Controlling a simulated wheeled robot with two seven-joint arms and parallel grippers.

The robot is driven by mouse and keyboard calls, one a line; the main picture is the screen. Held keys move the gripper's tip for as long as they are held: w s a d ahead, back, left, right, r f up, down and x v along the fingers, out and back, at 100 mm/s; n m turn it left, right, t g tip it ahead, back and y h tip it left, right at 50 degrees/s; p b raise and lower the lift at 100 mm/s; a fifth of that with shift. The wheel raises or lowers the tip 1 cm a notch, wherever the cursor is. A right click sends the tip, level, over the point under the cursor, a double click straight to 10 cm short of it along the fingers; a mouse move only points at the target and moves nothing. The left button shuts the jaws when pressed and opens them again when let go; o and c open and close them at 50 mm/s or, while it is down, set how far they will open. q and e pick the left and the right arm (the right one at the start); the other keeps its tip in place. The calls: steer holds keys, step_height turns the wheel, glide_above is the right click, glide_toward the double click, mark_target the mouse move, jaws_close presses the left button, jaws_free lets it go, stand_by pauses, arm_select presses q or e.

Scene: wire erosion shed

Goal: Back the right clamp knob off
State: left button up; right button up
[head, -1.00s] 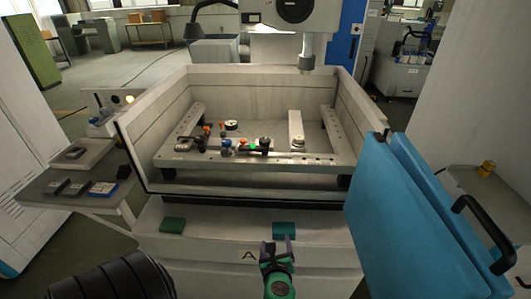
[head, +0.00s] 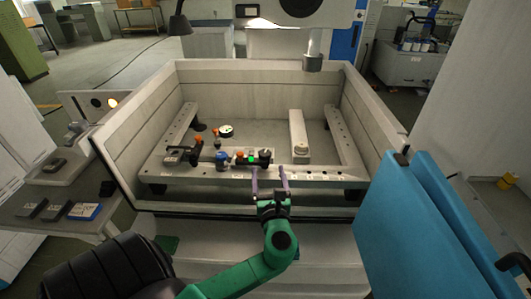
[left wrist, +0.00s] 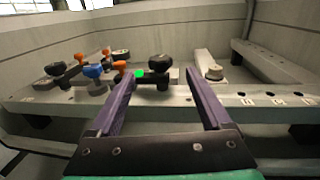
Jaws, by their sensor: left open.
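The right clamp's black knob (head: 265,154) sits at the front rail of the machine tank; in the left wrist view the same round knob (left wrist: 160,62) stands upright on a dark clamp bar, just beyond and between the fingertips. A small bright green spot (left wrist: 139,74) shows left of it. My left gripper (head: 269,171) is open, its two purple fingers pointing at the front rail, short of the knob and not around it. It also fills the lower part of the left wrist view (left wrist: 160,76). The right gripper is not in view.
Left of the knob are a blue knob (head: 222,156), orange-topped parts (head: 197,140) and a dark clamp (head: 180,154) on the rail (head: 310,174). A pale bar (head: 299,138) stands to the right. The tank walls enclose the rails; a blue door (head: 430,220) is front right.

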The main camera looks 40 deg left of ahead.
mark_target(266, 158)
arm_select(q)
steer(key=x, duration=0.3)
steer(key=p+x, duration=0.1)
steer(key=x, duration=0.3)
steer(key=shift+w+a+f, duration=0.15)
steer(key=shift+a+f, duration=0.05)
steer(key=shift+f, duration=0.05)
steer(key=shift+w+a, duration=0.15)
steer(key=shift+w, duration=0.05)
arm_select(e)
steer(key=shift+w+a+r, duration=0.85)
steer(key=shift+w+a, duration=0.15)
arm_select(q)
jaws_close()
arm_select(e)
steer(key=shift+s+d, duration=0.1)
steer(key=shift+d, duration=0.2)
arm_select(q)
steer(key=shift+g, duration=0.3)
